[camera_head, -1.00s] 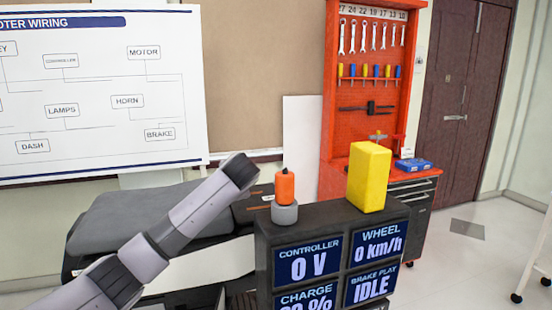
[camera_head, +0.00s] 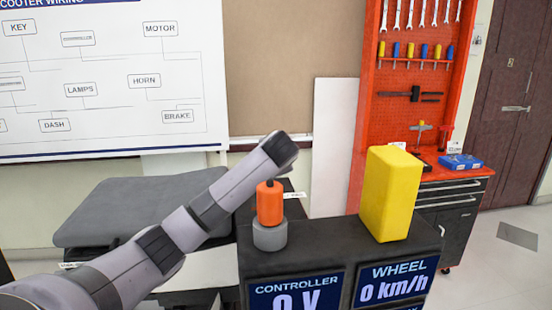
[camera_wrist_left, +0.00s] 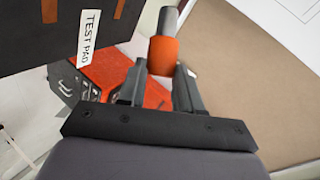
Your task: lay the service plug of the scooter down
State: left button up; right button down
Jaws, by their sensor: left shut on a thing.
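In the left wrist view an orange cylinder with a grey end, which looks like the service plug (camera_wrist_left: 163,55), sits between the fingers of my left gripper (camera_wrist_left: 162,67). The gripper is shut on it. A black surface with orange marks and a white label reading TEST PAD (camera_wrist_left: 89,38) lies beside the plug in that view; I cannot tell the gap between them. In the head view my left arm reaches in from the left over the grey scooter seat, and its fingers and the held plug are hidden there. My right gripper is not in view.
A black display console (camera_head: 340,246) stands in front, bearing an orange piece on a grey base (camera_head: 270,212) close to my left arm, and a yellow block (camera_head: 391,194). A red tool board (camera_head: 415,110) stands behind at the right. Open floor shows at far right.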

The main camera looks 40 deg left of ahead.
pick_arm(q)
jog(key=shift+f+b, duration=1.4)
jog(key=shift+f, duration=2.4)
jog(key=o, duration=1.1)
notch_tip(320, 180, up, 20)
jog(key=shift+r, duration=0.1)
